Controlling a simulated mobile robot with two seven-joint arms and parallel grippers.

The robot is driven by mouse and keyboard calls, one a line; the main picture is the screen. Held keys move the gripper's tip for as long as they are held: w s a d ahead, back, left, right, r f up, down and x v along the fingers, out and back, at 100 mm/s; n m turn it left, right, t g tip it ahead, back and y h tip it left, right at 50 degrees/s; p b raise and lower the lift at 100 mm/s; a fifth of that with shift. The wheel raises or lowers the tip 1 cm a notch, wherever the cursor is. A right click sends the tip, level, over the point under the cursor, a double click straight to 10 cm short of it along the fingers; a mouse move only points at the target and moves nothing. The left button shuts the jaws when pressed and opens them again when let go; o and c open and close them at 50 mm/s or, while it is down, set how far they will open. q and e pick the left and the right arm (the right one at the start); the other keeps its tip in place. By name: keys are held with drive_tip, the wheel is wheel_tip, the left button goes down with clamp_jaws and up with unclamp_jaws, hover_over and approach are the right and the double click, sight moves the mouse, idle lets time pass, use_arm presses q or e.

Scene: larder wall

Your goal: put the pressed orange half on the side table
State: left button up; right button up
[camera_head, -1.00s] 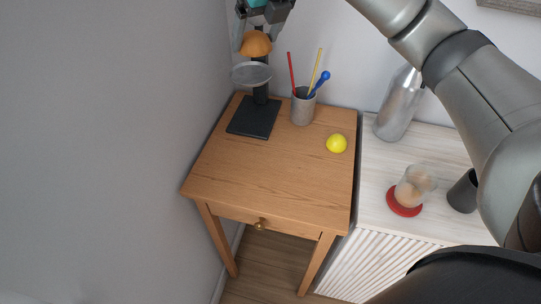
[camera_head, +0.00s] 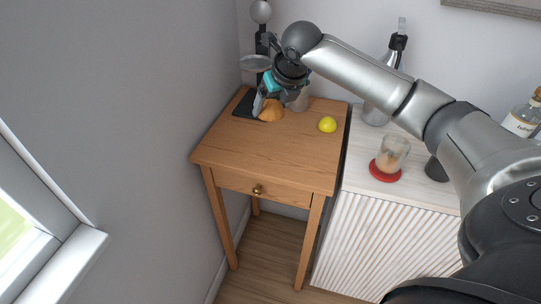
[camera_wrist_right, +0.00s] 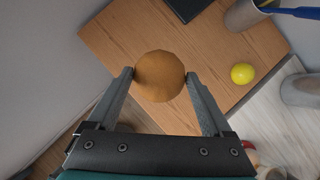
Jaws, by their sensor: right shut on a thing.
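The orange half (camera_head: 271,111) is in my right gripper (camera_head: 266,108), over the back left part of the wooden side table (camera_head: 255,146). In the right wrist view the brown-orange dome of the orange half (camera_wrist_right: 159,76) sits between the two fingertips (camera_wrist_right: 159,78), touched on both sides. The gripper is shut on it. The orange half is low over the tabletop; I cannot tell whether it touches the wood. My left gripper is in neither view.
The black-based juicer (camera_head: 255,63) stands at the table's back left, next to a grey cup (camera_head: 300,101). A yellow ball (camera_head: 327,124) lies at the right. The table's front is clear. A glass on a red coaster (camera_head: 386,173) stands on the white cabinet.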

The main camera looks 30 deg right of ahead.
drive_tip(key=b, duration=0.2)
hover_over(269, 155)
drive_tip(key=s, duration=0.2)
wheel_tip(269, 155, down, 10)
drive_tip(key=shift+w+r, duration=0.1)
drive_tip(key=shift+w, duration=0.05)
drive_tip(key=shift+f+b, duration=0.35)
drive_tip(key=shift+f, duration=2.05)
drive_tip(key=o, duration=1.2)
drive_tip(key=shift+f, duration=0.1)
drive_tip(key=shift+r, duration=0.4)
drive_tip(key=p+v, duration=0.3)
drive_tip(key=v, duration=0.8)
drive_tip(key=shift+s+r, duration=0.25)
